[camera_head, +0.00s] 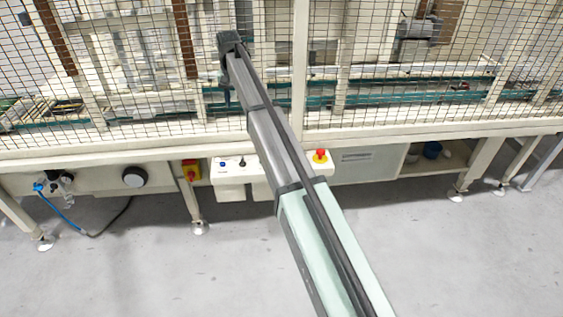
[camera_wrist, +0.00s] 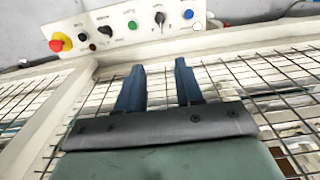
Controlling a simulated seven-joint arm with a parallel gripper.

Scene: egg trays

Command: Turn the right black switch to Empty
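A pale control panel (camera_head: 231,173) is mounted below the mesh guard. It also shows at the top of the wrist view (camera_wrist: 120,12), where its order is reversed, with the red emergency stop at the left. One black switch (camera_wrist: 160,18) sits on a marked dial and shows in the head view (camera_head: 242,163). Another dark switch (camera_wrist: 105,30) is nearer the emergency stop; my arm hides that part of the panel in the head view. Labels and switch positions are not legible. My gripper (camera_wrist: 159,66) is open and empty, apart from the panel. It is above the panel, by the mesh (camera_head: 226,97).
The emergency stop (camera_head: 320,156) has a yellow base and sits at the panel's right end. A wire mesh guard (camera_head: 400,100) spans the machine above. A red and yellow switch (camera_head: 190,170) is left of the panel. The grey floor in front is clear.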

